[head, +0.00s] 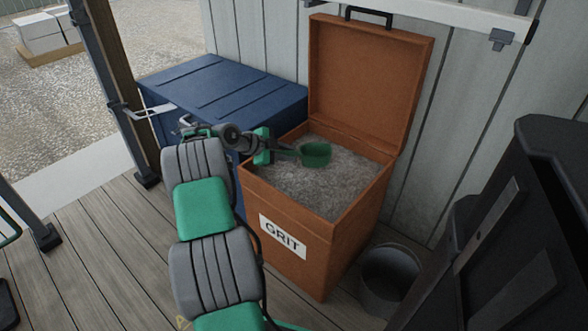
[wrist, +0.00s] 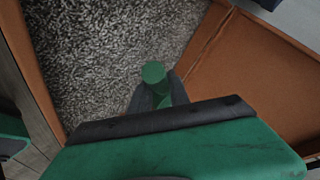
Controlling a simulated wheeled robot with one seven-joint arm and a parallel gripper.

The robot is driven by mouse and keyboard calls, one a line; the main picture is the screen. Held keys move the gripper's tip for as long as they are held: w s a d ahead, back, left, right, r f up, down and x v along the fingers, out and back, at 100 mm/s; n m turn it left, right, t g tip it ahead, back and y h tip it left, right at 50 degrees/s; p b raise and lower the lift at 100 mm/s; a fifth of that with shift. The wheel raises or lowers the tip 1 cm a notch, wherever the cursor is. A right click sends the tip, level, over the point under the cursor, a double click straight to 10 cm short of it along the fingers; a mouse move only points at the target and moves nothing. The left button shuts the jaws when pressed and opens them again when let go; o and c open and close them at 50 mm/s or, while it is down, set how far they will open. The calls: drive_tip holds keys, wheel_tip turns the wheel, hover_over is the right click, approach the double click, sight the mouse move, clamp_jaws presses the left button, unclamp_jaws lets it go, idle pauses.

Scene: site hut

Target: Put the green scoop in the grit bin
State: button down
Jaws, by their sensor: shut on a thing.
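The green scoop (head: 316,154) is over the grit in the open grit bin. Its green end also shows in the wrist view (wrist: 154,72), between my fingertips. My gripper (head: 284,149) is shut on the scoop, reaching in over the bin's left side. The orange grit bin (head: 318,246) has a GRIT label on its front, its lid is raised against the wall, and it is nearly full of grey grit (head: 325,185). I cannot tell whether the scoop touches the grit. In the wrist view the grit (wrist: 110,50) lies below and beyond the fingers.
A blue chest (head: 225,92) stands behind and left of the bin. A metal bucket (head: 391,276) is on the floor at its right. A dark bulky object (head: 510,230) fills the right side. A post (head: 125,75) stands at the left.

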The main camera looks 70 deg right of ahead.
drive_tip(key=shift+s+d+f, duration=0.25)
drive_tip(key=shift+f, duration=0.1)
drive_tip(key=f, duration=0.1)
drive_tip(key=f+b, duration=0.1)
drive_tip(key=f, duration=0.1)
drive_tip(key=s+d+f+b, duration=0.1)
drive_tip(key=shift+f, duration=0.4)
drive_tip(key=shift+r, duration=0.15)
drive_tip(key=c, duration=1.2)
unclamp_jaws()
drive_tip(key=shift+c, duration=0.2)
